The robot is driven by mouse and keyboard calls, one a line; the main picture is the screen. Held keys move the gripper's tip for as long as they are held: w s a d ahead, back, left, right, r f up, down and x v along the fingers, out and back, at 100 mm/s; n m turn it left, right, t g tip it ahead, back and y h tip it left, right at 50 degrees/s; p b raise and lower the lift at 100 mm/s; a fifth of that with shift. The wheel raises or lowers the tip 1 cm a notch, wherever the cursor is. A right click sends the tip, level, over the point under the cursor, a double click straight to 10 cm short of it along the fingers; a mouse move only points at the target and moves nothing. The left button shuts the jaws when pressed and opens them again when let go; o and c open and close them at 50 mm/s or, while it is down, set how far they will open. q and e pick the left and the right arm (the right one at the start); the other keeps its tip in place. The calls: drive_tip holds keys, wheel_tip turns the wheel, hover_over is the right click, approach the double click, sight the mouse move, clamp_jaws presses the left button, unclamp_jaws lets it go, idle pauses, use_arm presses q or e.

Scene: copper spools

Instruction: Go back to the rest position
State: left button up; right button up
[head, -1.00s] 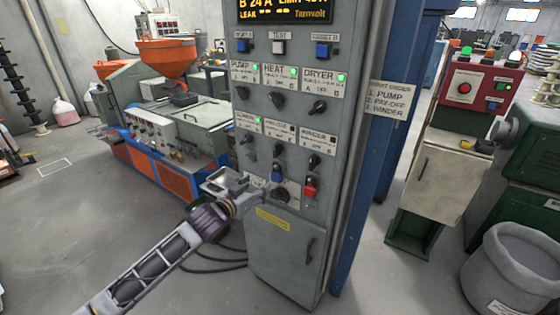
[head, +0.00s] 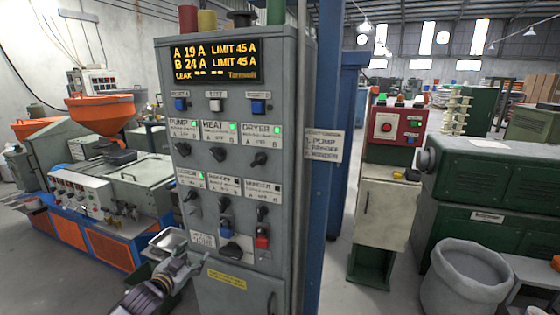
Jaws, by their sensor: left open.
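My left gripper (head: 182,268) is in the lower part of the head view, in front of the lower left of a grey control cabinet (head: 228,170). Its jaws are open, and I see nothing held between them. I cannot tell how far it is from the cabinet face. The cabinet has a lit display (head: 215,62), several black rotary knobs, blue and white buttons, a red switch (head: 262,238) and a large dark knob (head: 230,249). My right gripper is not in view.
An orange and blue extruder machine (head: 90,215) stands at the left. A blue post (head: 338,150) is right of the cabinet. A red control box (head: 397,125) on a stand, a green machine (head: 490,195) and a grey bin (head: 465,278) are at the right.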

use_arm(q)
drive_tip(key=s+a+f+g+y, duration=0.1)
drive_tip(key=a+f+g+y, duration=0.1)
drive_tip(key=a+f, duration=0.7)
drive_tip(key=a+f+g+y, duration=0.15)
drive_tip(key=a+f, duration=0.45)
drive_tip(key=f, duration=0.7)
drive_tip(key=s+a+f+n+g+y, duration=0.1)
drive_tip(key=s+a+f+g, duration=0.1)
drive_tip(key=s+f, duration=0.7)
drive_tip(key=s+a+f+n+g+y, duration=0.15)
drive_tip(key=s+f, duration=0.35)
drive_tip(key=f, duration=0.9)
drive_tip(key=s+d+f+g+h, duration=0.1)
drive_tip(key=s+d+f+g, duration=0.15)
drive_tip(key=s+f, duration=0.75)
drive_tip(key=s+d+f+g, duration=0.25)
drive_tip(key=s+f, duration=0.45)
drive_tip(key=s, duration=0.8)
drive_tip(key=s+d+f+n+g+h, duration=0.1)
drive_tip(key=s+d+f, duration=0.1)
drive_tip(key=s+d, duration=0.5)
drive_tip(key=s+d+f+g, duration=0.1)
drive_tip(key=s+d+f, duration=0.1)
drive_tip(key=s+d, duration=0.5)
drive_tip(key=s, duration=0.4)
drive_tip(key=shift+s+d+f+n+h, duration=0.2)
drive_tip(key=shift+d+n+h, duration=0.05)
drive_tip(key=shift+n+h, duration=0.15)
